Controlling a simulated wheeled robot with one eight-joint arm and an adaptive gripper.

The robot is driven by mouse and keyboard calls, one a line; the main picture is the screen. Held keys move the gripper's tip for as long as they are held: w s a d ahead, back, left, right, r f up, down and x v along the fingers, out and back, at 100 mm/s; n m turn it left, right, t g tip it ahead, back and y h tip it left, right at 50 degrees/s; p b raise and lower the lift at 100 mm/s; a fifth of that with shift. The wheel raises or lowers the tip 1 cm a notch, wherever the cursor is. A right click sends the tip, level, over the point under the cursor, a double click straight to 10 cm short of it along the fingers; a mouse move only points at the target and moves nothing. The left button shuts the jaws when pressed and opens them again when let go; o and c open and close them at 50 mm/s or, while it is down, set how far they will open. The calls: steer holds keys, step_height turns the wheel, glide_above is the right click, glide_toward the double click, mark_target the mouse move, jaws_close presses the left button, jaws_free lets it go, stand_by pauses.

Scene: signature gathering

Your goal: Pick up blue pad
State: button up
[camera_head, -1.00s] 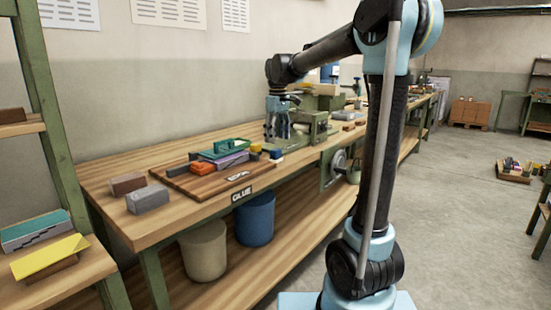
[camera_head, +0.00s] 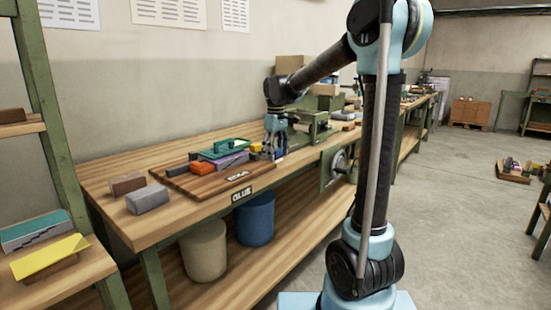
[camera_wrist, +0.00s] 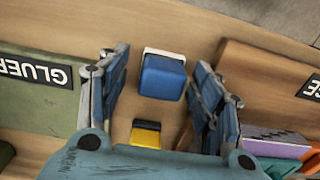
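The blue pad (camera_wrist: 163,78), a small blue block with a white base edge, lies on the wooden bench in the wrist view. My gripper (camera_wrist: 161,70) is open, with one finger on either side of the pad and gaps between. The pad is not held. In the head view my gripper (camera_head: 273,148) hangs low over the bench, at the right end of the wooden board, and largely hides the pad there.
A yellow and black block (camera_wrist: 146,134) lies close by the pad. The wooden board (camera_head: 226,181) carries green, purple and orange pieces. A green vise (camera_head: 318,128) stands just beyond my gripper. Brown and grey blocks (camera_head: 147,198) lie at the near left.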

mark_target(276, 149)
steer(key=c, duration=0.9)
step_height(276, 149, up, 10)
steer(key=shift+c, duration=0.6)
steer(key=o, duration=0.3)
steer(key=shift+c, duration=1)
